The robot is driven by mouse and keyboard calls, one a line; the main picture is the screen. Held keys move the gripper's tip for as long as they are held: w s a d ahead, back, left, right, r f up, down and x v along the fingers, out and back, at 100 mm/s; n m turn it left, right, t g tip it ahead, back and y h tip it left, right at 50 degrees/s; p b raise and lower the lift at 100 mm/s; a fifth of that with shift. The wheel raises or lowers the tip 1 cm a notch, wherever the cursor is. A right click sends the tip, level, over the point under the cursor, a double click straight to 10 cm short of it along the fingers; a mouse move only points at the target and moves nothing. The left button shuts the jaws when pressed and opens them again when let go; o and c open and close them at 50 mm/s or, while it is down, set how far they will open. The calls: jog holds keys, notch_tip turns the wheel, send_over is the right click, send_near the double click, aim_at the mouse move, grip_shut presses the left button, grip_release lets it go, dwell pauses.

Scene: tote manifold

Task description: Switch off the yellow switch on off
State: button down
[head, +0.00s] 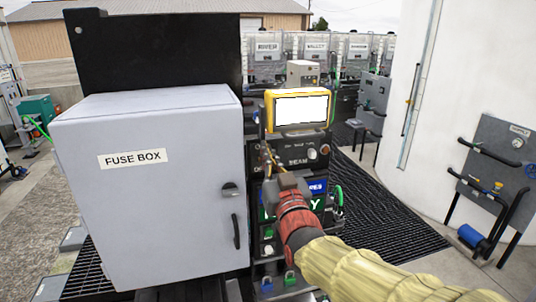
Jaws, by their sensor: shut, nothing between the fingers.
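My arm reaches in from the lower right in the head view, and my gripper (272,158) is at the front of a dark control panel (292,150). The gripper is shut and holds nothing. A yellow-framed screen (300,110), lit white, stands on top of the panel. Whether the gripper touches the panel I cannot tell.
A large grey fuse box (150,200) with a black handle stands close on the left. A black board (155,50) rises behind it. Dark grating (385,215) covers the floor to the right, below a white tank (460,90). A grey panel (500,160) stands far right.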

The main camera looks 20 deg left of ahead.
jog(key=shift+s+f+b, duration=0.1)
jog(key=shift+f+b, duration=0.2)
jog(key=shift+b, duration=0.95)
